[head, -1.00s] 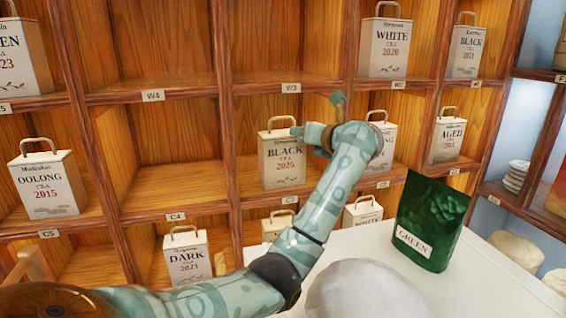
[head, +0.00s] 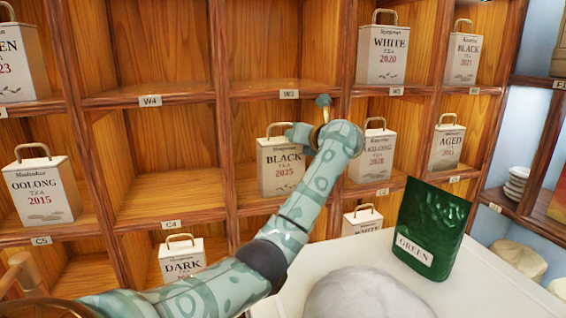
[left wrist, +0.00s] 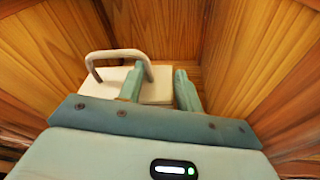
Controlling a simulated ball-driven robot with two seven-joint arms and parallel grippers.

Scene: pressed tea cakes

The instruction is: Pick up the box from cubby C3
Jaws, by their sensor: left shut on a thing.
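The box (head: 282,178), pale and marked BLACK TEA 2025, stands upright in the cubby below label W3, between C4 and C2. The cubby's own label is hidden behind my arm. My left gripper (head: 297,136) is at the top right of this box, by its arched handle. In the left wrist view the box (left wrist: 112,88) shows its pale top and handle, and my left gripper (left wrist: 160,82) has one finger by the handle and the other near the top's right edge. It is shut on the box, but the exact contact is unclear. My right gripper is not in view.
Wooden dividers close in on both sides of the cubby. An oolong box (head: 377,156) stands in cubby C2, and cubby C4 (head: 155,180) is empty. A green pouch (head: 430,225) and a pale rounded lump (head: 365,297) are on the white counter (head: 335,256) in front.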

